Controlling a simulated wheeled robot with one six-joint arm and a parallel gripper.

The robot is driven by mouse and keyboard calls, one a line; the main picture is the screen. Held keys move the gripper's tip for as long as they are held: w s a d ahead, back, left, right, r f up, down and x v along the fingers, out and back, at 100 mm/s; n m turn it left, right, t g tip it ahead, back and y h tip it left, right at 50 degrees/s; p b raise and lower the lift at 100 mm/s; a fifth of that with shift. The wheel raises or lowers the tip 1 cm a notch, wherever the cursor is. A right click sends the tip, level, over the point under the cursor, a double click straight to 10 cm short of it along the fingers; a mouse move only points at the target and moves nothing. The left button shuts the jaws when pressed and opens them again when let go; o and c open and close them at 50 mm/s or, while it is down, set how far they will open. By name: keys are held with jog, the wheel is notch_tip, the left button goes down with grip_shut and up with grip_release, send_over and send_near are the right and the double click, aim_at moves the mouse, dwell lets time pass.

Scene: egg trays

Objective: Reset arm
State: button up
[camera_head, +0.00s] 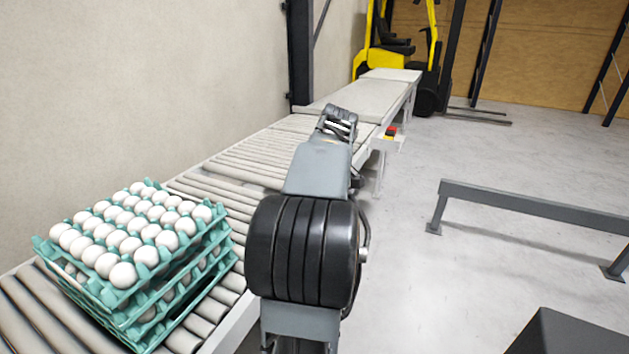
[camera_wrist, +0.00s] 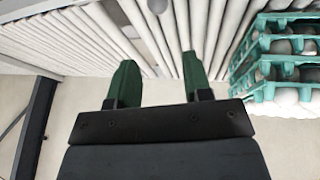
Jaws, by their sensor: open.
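My arm reaches out over the roller conveyor in the head view, and its links hide the gripper there. In the wrist view my gripper (camera_wrist: 158,85) shows two green fingers standing apart, with nothing between them. A stack of green egg trays (camera_head: 215,262) filled with white eggs (camera_head: 130,222) sits on the near left part of the conveyor. The stack also shows at the right edge of the wrist view (camera_wrist: 240,68), beside the fingers and apart from them.
The roller conveyor (camera_head: 225,168) runs along the wall into the distance. A red and yellow button box (camera_head: 391,132) sits on its side. A grey barrier rail (camera_head: 535,205) stands on the right floor. A yellow forklift (camera_head: 433,40) stands at the back. The floor between is clear.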

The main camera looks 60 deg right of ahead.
dwell(0.6)
jog(key=w+a+f+m+g+p, duration=0.1)
jog(key=w+a+f+m+p, duration=0.2)
jog(key=a, duration=0.5)
jog(key=w+a+f+m+g+p, duration=0.15)
jog(key=a+m, duration=0.25)
jog(key=a, duration=0.5)
jog(key=s+a+r+n+y+p, duration=0.1)
jog(key=a+r+n+p, duration=0.1)
jog(key=a, duration=1)
jog(key=s+a+r+n+t+y+p, duration=0.1)
jog(key=a+n+p, duration=0.3)
jog(key=a, duration=0.8)
jog(key=shift+r+n+p, duration=0.3)
jog(key=shift+r+p, duration=0.15)
jog(key=shift+p, duration=0.4)
jog(key=shift+t, duration=0.25)
